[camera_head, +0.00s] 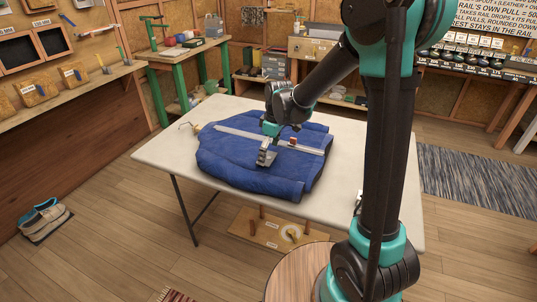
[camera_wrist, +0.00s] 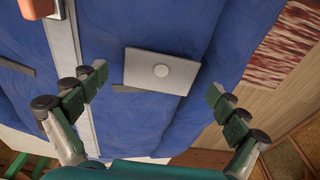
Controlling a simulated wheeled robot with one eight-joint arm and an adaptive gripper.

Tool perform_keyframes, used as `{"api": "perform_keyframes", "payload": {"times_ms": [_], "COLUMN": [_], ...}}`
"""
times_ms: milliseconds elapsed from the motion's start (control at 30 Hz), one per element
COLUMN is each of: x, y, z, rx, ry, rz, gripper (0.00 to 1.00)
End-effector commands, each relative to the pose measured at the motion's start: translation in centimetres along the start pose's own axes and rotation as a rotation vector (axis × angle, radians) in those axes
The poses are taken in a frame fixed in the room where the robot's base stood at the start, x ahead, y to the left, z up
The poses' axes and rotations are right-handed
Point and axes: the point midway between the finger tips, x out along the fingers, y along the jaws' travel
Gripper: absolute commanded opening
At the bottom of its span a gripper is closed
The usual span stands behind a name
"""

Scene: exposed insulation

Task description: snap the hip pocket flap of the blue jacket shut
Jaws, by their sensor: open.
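The blue jacket (camera_head: 225,160) lies spread on a white table, and it fills most of the wrist view (camera_wrist: 195,35). A light grey rectangular flap (camera_wrist: 140,66) with a round snap on its face lies on the jacket in the wrist view. A dark strip (camera_wrist: 128,89) shows beside the flap's lower left edge. I cannot tell whether the snap is closed. My gripper (camera_wrist: 157,82) is open and empty, its fingertips to either side of the flap. In the head view my gripper (camera_head: 266,150) is low over the jacket and partly hides that area.
A pale strip (camera_head: 240,134) runs across the jacket, with a small red piece (camera_head: 293,141) near its right end. The white table (camera_head: 165,150) has bare room around the jacket. A wooden board with pegs (camera_head: 265,228) lies under the table. A green bench (camera_head: 180,52) stands behind.

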Motion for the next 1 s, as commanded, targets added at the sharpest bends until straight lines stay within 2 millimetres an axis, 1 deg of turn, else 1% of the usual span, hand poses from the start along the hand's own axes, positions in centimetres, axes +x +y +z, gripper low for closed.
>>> {"api": "perform_keyframes", "payload": {"times_ms": [167,400,500,600,767,1000], "x": [-2.8,-7.5,-9.1,-10.3,-11.2,-11.4], "y": [-0.1,-0.1,0.0,0.0,0.0,0.0], "z": [0.1,0.1,0.0,0.0,0.0,0.0], "rx": [0.0,0.001,0.001,0.001,0.001,0.0], "ry": [0.0,0.0,0.0,0.0,0.0,0.0], "rz": [0.0,0.0,0.0,0.0,0.0,0.0], "gripper": [0.98,0.98,0.98,0.98,0.98,0.98]}}
